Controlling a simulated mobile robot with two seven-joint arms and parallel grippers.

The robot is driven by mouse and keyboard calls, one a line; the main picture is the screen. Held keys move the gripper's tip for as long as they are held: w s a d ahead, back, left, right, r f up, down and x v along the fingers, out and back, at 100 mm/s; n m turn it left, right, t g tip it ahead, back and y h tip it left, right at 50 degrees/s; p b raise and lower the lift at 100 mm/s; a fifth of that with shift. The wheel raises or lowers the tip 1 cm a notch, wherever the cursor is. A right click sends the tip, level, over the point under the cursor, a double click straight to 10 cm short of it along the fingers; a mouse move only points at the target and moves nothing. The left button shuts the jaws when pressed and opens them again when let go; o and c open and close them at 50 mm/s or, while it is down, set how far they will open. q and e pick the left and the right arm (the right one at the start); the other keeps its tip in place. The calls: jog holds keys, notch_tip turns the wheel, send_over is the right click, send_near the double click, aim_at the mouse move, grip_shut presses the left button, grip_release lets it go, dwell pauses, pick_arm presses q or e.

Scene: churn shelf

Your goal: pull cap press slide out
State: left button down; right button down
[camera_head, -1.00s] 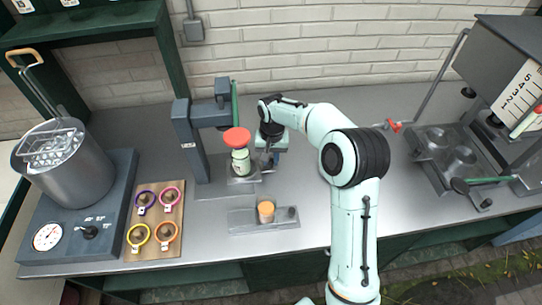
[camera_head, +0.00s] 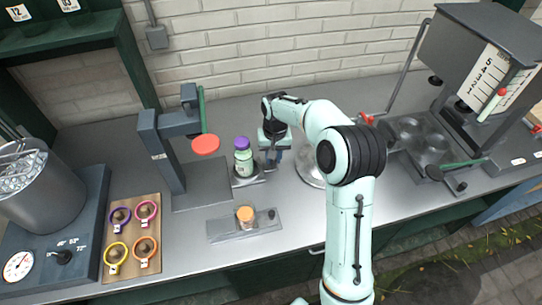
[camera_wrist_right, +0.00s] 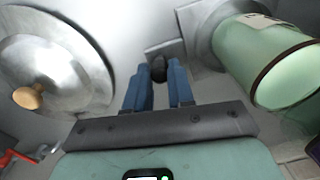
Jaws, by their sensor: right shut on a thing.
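The cap press (camera_head: 160,150) is a dark grey column with a round red pad (camera_head: 205,145) on its arm and a green lever. Its slide (camera_head: 250,179) extends to the right of the pad, clear of it. A pale green bottle with a purple cap (camera_head: 243,160) stands upright on the slide. My right gripper (camera_head: 273,160) is beside the slide's right end. In the right wrist view its blue fingers (camera_wrist_right: 158,88) are shut on the slide's black knob (camera_wrist_right: 158,68), with the green bottle (camera_wrist_right: 262,55) at right. My left gripper is not in view.
A small plate with an orange-topped item (camera_head: 245,216) lies in front. A metal lid (camera_wrist_right: 55,60) with a wooden knob lies beside my right gripper. A board with several coloured rings (camera_head: 132,235) and a steel pot (camera_head: 38,190) are at left. A scaled machine (camera_head: 475,80) stands at right.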

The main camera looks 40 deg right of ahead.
jog(key=c, duration=1)
grip_release()
jog(key=shift+o, duration=0.2)
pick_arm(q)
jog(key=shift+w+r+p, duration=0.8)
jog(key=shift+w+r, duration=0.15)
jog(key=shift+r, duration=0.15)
pick_arm(e)
notch_tip(320, 180, up, 14)
jog(key=shift+f, duration=0.25)
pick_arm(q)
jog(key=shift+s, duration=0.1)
pick_arm(e)
jog(key=shift+s+f, duration=0.1)
jog(key=shift+s, duration=0.05)
